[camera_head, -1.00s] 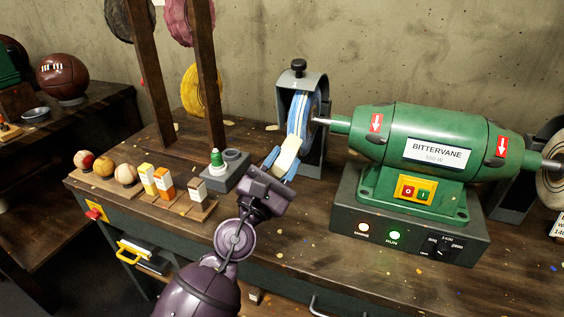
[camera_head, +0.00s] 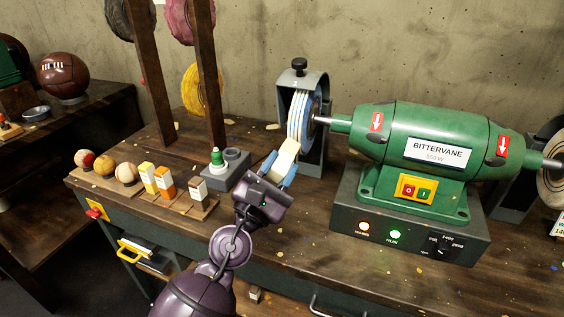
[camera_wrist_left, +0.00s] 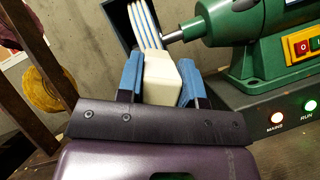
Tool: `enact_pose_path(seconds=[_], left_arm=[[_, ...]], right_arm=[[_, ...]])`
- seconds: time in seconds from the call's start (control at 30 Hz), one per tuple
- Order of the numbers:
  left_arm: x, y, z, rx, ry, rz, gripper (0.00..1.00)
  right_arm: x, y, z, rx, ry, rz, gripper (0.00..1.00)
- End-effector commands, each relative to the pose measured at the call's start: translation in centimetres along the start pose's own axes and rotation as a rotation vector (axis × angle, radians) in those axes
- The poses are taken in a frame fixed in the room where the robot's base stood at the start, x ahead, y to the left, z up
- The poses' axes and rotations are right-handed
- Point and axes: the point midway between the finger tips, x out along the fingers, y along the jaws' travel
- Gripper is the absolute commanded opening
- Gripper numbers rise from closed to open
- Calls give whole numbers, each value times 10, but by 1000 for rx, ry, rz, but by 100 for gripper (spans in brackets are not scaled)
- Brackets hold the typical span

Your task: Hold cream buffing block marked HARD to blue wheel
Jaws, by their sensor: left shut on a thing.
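My left gripper (camera_head: 279,168) is shut on a cream block (camera_head: 286,154), with a blue finger on each side. In the left wrist view the block (camera_wrist_left: 158,78) stands out between the fingers, pointing at the wheel. No marking on it is readable. The blue wheel (camera_head: 301,118) sits in a grey guard, its rim showing blue and whitish bands; the banded rim also shows in the left wrist view (camera_wrist_left: 145,25). The block's far end is at the wheel's lower front rim; I cannot tell if they touch. My right gripper is not in view.
The green machine (camera_head: 425,145) is right of the wheel, its MAINS and RUN lamps lit. Left of my gripper are a grey holder (camera_head: 227,170) with a green-topped piece, several small blocks (camera_head: 164,183) and balls (camera_head: 104,168). The bench front right is mostly clear.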

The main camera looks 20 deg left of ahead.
Motion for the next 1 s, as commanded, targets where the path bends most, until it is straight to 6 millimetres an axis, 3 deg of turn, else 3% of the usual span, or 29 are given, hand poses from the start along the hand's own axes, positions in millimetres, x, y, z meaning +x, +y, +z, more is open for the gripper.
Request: enact_pose_path(seconds=[0.7,1.0], left_arm=[[-43,0,17,0,0,0,15],[-50,0,21,0,-1,0,15]], right_arm=[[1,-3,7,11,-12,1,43],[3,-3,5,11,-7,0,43]])
